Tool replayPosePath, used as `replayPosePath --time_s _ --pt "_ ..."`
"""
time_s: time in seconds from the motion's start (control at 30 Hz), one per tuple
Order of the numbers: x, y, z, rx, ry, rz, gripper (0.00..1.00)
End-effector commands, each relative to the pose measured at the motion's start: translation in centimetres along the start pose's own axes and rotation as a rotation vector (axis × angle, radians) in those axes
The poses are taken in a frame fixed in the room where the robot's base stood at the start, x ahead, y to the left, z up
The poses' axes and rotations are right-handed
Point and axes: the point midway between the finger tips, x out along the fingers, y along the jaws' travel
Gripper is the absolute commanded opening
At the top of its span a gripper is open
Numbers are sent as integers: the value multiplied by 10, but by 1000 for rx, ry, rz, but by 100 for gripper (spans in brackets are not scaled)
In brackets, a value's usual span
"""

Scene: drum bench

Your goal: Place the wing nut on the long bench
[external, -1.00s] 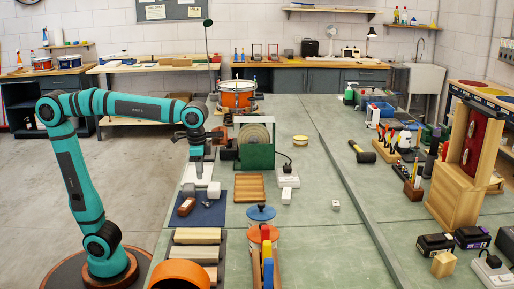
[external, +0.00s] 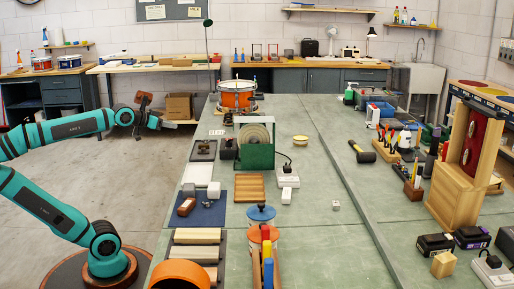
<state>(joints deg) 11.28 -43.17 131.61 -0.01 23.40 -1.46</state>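My gripper (external: 142,114) is at the left, off the side of the big grey-green bench (external: 310,225) and in front of the back-left wooden bench (external: 150,66). A reddish-brown piece shows at its end. I cannot tell whether this is a gripper part or something held, nor whether the fingers are open. I cannot make out a wing nut anywhere. Which surface is the long bench is not clear from this view.
On the big bench's left side are a dark tray (external: 203,150), a blue mat (external: 209,214), a slatted wooden block (external: 249,188) and a green-framed wheel (external: 256,146). An orange drum (external: 237,97) stands at its far end. The bench's middle is mostly clear.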

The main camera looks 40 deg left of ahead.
Motion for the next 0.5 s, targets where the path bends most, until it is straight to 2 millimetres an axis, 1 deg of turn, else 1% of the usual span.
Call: replayPosePath --time_s 0.03,0.1,0.2,0.33,0.37,0.4,0.47,0.5 --pt "-12 -15 -2 -10 62 -38 32" --pt "-27 -30 -4 -17 140 -80 32" --pt "-44 -46 -6 -20 230 -131 32" --pt "-60 -57 -8 -19 305 -174 32" --pt "-62 -59 -8 -18 315 -180 36" --pt "-64 -60 -8 -17 325 -185 44" --pt "-66 -61 -8 -17 334 -190 55" --pt "-66 -61 -8 -17 336 -191 58"
